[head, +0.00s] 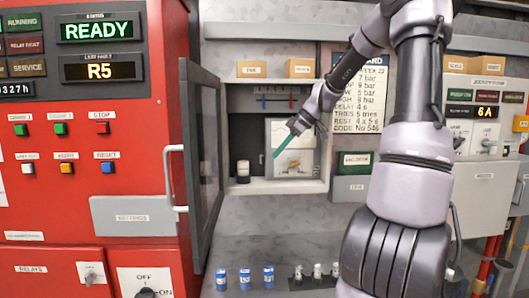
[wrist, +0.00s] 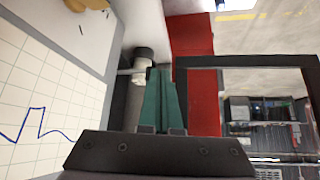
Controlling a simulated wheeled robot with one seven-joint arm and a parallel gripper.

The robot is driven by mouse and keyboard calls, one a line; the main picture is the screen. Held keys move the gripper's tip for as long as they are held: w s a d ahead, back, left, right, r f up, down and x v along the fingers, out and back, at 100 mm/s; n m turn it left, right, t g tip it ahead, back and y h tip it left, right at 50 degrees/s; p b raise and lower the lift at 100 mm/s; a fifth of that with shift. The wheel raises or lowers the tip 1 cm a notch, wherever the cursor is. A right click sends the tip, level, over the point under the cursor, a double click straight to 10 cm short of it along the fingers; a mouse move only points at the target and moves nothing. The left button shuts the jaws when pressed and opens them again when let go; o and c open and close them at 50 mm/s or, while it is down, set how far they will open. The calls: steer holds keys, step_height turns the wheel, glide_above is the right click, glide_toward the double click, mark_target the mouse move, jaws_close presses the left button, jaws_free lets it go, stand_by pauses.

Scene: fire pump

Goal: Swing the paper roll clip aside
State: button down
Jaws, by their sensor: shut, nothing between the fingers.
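My gripper (head: 277,155) reaches into the open wall cabinet, its two teal fingers closed together and empty. In the wrist view the fingertips (wrist: 160,70) point toward a small dark-and-white cylinder (wrist: 144,60), and I cannot tell whether they touch it. In the head view a white cylinder with dark ends (head: 243,172) stands at the cabinet's lower left. A recorder chart (head: 296,161) is behind the gripper; its grid paper with a blue trace (wrist: 40,115) fills the left of the wrist view. I cannot make out the paper roll clip for certain.
The cabinet's framed door (head: 204,150) stands open on the left; its frame (wrist: 245,62) also shows in the wrist view. A red control panel (head: 85,110) is left of it. Blue cylinders (head: 245,277) stand below. A shelf with small boxes (head: 252,69) is above.

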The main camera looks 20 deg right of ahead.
steer(key=s+d, duration=0.2)
steer(key=d, duration=0.3)
steer(key=shift+s+d, duration=0.2)
steer(key=shift+s, duration=0.15)
